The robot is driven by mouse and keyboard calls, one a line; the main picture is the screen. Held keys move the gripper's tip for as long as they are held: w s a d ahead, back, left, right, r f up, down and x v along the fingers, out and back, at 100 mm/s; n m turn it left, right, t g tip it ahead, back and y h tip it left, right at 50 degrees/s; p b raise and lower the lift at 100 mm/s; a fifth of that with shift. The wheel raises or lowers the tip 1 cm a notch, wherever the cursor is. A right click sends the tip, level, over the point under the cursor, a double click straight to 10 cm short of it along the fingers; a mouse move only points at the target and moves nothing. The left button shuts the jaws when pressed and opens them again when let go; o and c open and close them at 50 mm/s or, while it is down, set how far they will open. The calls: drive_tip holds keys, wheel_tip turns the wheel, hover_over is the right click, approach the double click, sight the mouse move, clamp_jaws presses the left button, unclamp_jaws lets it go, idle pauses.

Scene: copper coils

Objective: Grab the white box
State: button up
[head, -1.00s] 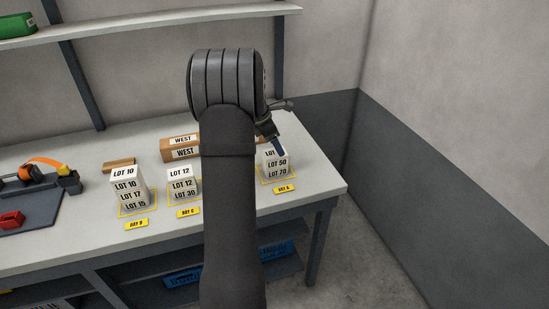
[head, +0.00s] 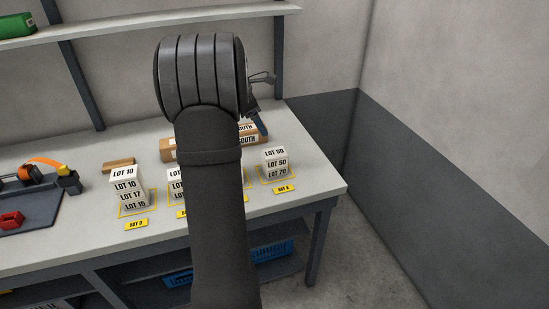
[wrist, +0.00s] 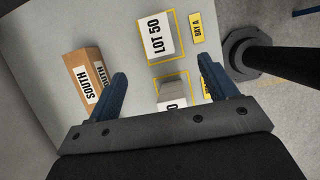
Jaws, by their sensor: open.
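White boxes marked LOT stand in stacks on the bench. The bay A stack (head: 275,164), LOT 50 over LOT 50 over LOT 70, is at the right; its top box shows in the wrist view (wrist: 160,36). The bay D stack (head: 126,188) is at the left. Another stack (head: 175,186) is mostly hidden by my arm. My gripper (head: 259,122) is open, above and behind the bay A stack. In the wrist view my open fingers (wrist: 163,88) straddle the sight of another white box (wrist: 172,95), partly hidden by the gripper body. Nothing is held.
Brown boxes marked SOUTH (head: 247,138) stand behind the stacks, and beside my left finger in the wrist view (wrist: 84,80). The bench's right edge is near bay A.

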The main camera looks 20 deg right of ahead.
approach(274, 152)
drive_tip(key=x, duration=0.5)
drive_tip(key=shift+s+d+f, duration=0.15)
drive_tip(key=shift+s+d, duration=0.15)
drive_tip(key=shift+s, duration=0.1)
drive_tip(key=x, duration=0.5)
drive_tip(key=shift+w+a+f, duration=0.15)
drive_tip(key=shift+w+a, duration=0.1)
drive_tip(key=shift+w, duration=0.1)
drive_tip(key=c, duration=1.2)
drive_tip(key=shift+o, duration=0.2)
